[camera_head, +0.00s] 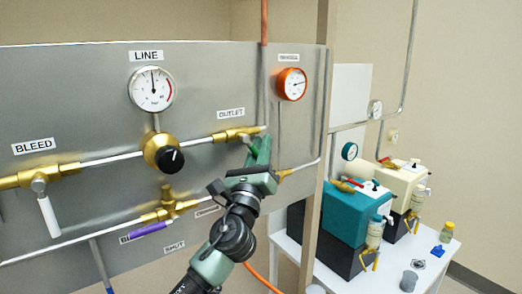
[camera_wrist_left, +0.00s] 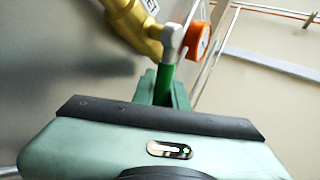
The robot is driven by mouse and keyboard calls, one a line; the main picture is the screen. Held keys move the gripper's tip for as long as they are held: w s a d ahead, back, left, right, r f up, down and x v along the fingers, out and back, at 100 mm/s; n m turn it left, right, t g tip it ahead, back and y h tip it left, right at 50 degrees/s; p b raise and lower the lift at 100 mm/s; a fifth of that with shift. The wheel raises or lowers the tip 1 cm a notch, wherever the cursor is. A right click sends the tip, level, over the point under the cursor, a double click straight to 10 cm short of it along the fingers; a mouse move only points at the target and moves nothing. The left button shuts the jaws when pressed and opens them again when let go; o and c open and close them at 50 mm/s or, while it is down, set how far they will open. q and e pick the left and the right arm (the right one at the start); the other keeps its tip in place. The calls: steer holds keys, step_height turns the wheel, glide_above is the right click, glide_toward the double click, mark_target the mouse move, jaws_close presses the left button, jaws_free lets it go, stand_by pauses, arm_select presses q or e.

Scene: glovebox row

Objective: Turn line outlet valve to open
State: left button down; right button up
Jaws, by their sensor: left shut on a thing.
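The OUTLET label (camera_head: 231,113) is on the grey panel above a brass valve body (camera_head: 233,134) set in the upper pipe. In the left wrist view this brass body (camera_wrist_left: 134,22) has a grey hub (camera_wrist_left: 174,38) with a green lever (camera_wrist_left: 164,84). My left gripper (camera_head: 259,152) is shut on the green lever, just below the pipe. In the head view the gripper hides most of the lever. The lever appears to hang down from the hub, across the pipe; its exact angle is hard to tell. My right gripper is not in view.
The LINE gauge (camera_head: 151,89) sits above a brass regulator with a black knob (camera_head: 169,160). A white-handled BLEED valve (camera_head: 47,214) and a purple-handled valve (camera_head: 150,229) are at left and below. An orange-rimmed gauge (camera_head: 291,84) is at right. Pumps stand on a white table (camera_head: 435,262).

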arm_select(q)
steer(key=c, duration=1.7)
jaws_free()
steer(key=shift+b+v, duration=0.55)
steer(key=shift+v, duration=3.3)
